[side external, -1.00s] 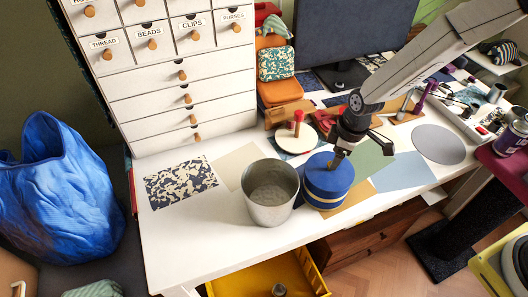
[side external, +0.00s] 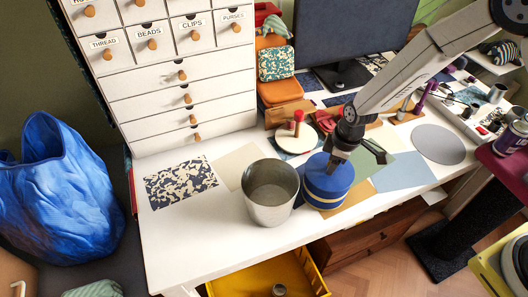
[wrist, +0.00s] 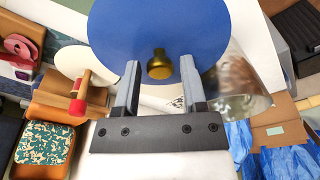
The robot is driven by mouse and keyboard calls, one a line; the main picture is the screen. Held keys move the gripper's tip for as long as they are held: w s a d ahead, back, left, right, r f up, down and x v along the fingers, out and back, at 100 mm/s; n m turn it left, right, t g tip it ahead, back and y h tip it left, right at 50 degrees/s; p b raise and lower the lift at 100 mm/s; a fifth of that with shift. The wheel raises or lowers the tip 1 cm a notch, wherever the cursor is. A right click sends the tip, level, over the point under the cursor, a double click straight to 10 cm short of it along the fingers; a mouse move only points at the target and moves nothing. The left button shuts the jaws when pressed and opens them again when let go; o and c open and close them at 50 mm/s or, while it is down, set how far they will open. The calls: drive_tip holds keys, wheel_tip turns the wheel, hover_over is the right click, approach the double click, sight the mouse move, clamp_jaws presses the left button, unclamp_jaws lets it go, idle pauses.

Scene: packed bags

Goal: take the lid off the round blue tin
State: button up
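The round blue tin (side external: 326,192) with gold bands stands upright on the white table. Its flat blue lid (wrist: 160,25) is on it and fills the top of the wrist view. A brass knob (wrist: 159,66) sits on the lid. My gripper (wrist: 160,76) is open, with one finger to each side of the knob and a gap showing on both sides. In the side view my gripper (side external: 333,165) is low over the tin's top and hides the knob. Whether the fingertips touch the lid cannot be told.
A grey metal can (side external: 270,195) stands close to the tin's left. A pale disc with a red-tipped peg (side external: 297,140) is behind it. A monitor and white drawers (side external: 185,75) stand at the back. A yellow drawer (side external: 260,279) is below the table's front edge.

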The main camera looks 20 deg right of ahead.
clamp_jaws()
drive_tip(key=shift+r, duration=0.1)
drive_tip(key=shift+r, duration=0.7)
drive_tip(key=s+d+r, duration=0.3)
drive_tip(key=s+r, duration=0.8)
drive_tip(key=s, duration=0.2)
drive_tip(key=shift+s+r, duration=0.2)
drive_tip(key=shift+s, duration=0.15)
